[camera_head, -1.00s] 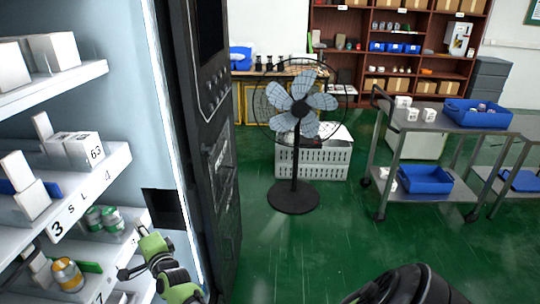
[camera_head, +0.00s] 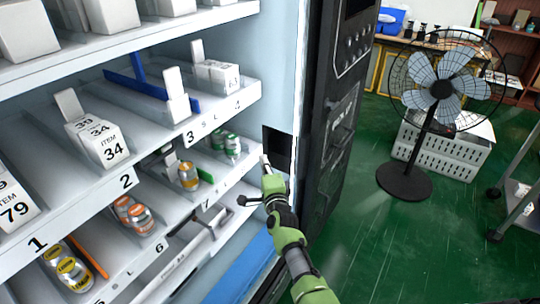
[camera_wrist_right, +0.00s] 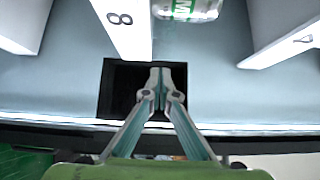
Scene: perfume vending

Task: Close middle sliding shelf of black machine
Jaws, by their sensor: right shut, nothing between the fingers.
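The black machine (camera_head: 338,110) stands open-fronted in the head view, with white shelves inside. The middle shelf (camera_head: 190,200), with cans and number labels such as 6 and 7, sits below the shelf labelled 1 to 4. My right gripper (camera_head: 265,165) is shut and empty at the right end of that shelf, in front of a dark square opening (camera_head: 277,146). In the right wrist view the closed fingertips (camera_wrist_right: 160,75) overlap the dark opening, beside the label 8 strip (camera_wrist_right: 122,22). Whether they touch anything is unclear. My left gripper is out of view.
A black fan (camera_head: 440,90) and a white crate (camera_head: 445,145) stand on the green floor to the right. A trolley (camera_head: 520,190) is at the right edge. Free floor lies between the machine and the fan.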

